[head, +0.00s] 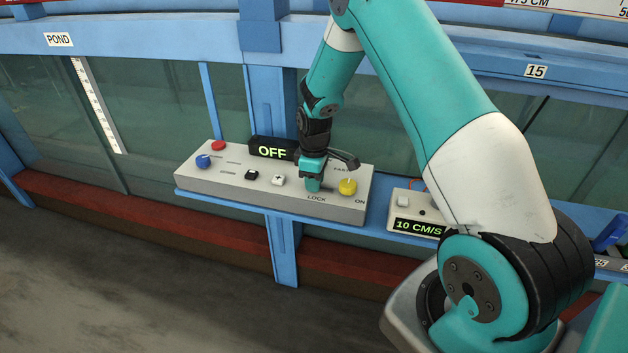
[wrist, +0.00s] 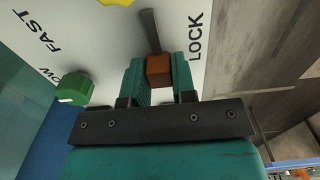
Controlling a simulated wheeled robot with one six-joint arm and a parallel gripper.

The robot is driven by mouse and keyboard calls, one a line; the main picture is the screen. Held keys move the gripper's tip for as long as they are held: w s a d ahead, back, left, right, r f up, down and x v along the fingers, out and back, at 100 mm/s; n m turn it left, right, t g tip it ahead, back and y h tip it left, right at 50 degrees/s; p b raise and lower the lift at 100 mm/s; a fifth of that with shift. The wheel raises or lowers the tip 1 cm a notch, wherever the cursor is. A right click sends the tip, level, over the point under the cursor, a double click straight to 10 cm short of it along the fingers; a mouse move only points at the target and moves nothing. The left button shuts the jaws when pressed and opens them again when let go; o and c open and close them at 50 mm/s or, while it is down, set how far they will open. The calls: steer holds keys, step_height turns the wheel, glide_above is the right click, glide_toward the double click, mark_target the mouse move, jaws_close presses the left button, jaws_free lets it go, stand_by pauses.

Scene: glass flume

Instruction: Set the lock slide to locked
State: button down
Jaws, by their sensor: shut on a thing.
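The lock slide is an orange-brown block (wrist: 159,70) beside the word LOCK in the wrist view. My gripper (wrist: 160,80) is shut on it, one teal finger on each side. A dark straight slot (wrist: 150,30) runs from the block toward the top of the wrist view. Its other end is hidden by my gripper. In the head view my gripper (head: 313,184) reaches down onto the grey control panel (head: 215,184), just above the LOCK label. The slide itself is hidden there by my gripper.
A yellow knob (head: 347,186) stands close to the right of my gripper. Black (head: 251,174) and white (head: 278,180) controls, a blue knob (head: 203,161) and a red knob (head: 218,146) lie left. The display (head: 272,151) reads OFF. A green knob (wrist: 75,88) shows in the wrist view.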

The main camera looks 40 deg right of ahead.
mark_target(324, 188)
steer(key=shift+s+d, duration=0.75)
steer(key=shift+s, duration=0.2)
steer(key=c, duration=0.9)
jaws_free()
steer(key=shift+r, duration=0.15)
step_height(324, 188, up, 17)
steer(key=b, duration=0.3)
steer(key=shift+r, duration=0.1)
